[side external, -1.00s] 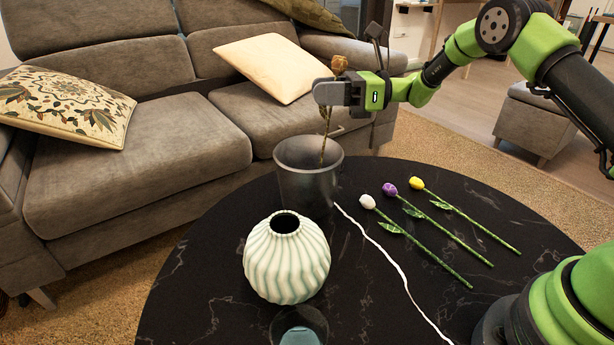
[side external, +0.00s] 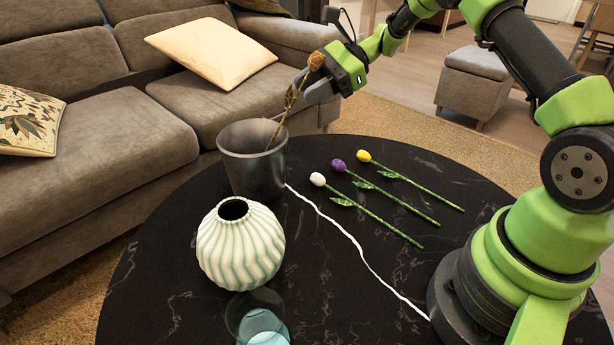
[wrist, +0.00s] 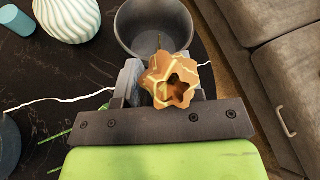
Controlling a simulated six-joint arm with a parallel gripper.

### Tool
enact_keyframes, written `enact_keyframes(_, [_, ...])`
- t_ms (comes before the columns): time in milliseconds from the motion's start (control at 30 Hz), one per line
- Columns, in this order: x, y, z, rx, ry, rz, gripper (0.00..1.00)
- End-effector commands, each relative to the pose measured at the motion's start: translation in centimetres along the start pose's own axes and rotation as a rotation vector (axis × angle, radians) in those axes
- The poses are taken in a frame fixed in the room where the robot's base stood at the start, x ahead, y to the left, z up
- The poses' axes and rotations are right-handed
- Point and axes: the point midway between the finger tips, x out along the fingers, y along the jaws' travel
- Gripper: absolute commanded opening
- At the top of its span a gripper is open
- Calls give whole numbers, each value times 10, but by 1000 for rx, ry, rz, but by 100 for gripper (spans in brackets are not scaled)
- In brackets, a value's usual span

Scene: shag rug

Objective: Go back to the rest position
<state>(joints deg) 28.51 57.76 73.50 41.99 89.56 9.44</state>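A brown, star-shaped flower (side external: 316,61) stands in the dark grey pot (side external: 254,170), its stem leaning to the right over the rim. My gripper (side external: 312,88) is at the flower's upper stem, above and right of the pot. In the wrist view the flower head (wrist: 170,82) is close to the camera, between my two spread fingers, and hides part of the gap. The fingers look apart, with no clear grip on the stem. The pot also shows in the wrist view (wrist: 178,22).
A white ribbed vase (side external: 240,243) and a glass with blue content (side external: 258,322) stand left and in front on the black round table (side external: 160,280). White (side external: 318,179), purple (side external: 338,165) and yellow (side external: 364,156) flowers lie to the right. A grey sofa (side external: 120,170) is behind.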

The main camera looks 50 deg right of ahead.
Motion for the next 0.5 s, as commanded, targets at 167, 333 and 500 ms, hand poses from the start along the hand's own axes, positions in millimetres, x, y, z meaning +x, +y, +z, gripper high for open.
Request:
enact_keyframes(167, [-36, -18, -21, -456, 434, 109, 34])
enact_keyframes(333, [-88, -56, -23, -850, 814, 191, 34])
enact_keyframes(500, [-139, -96, -2, -1180, 1139, 260, 34])
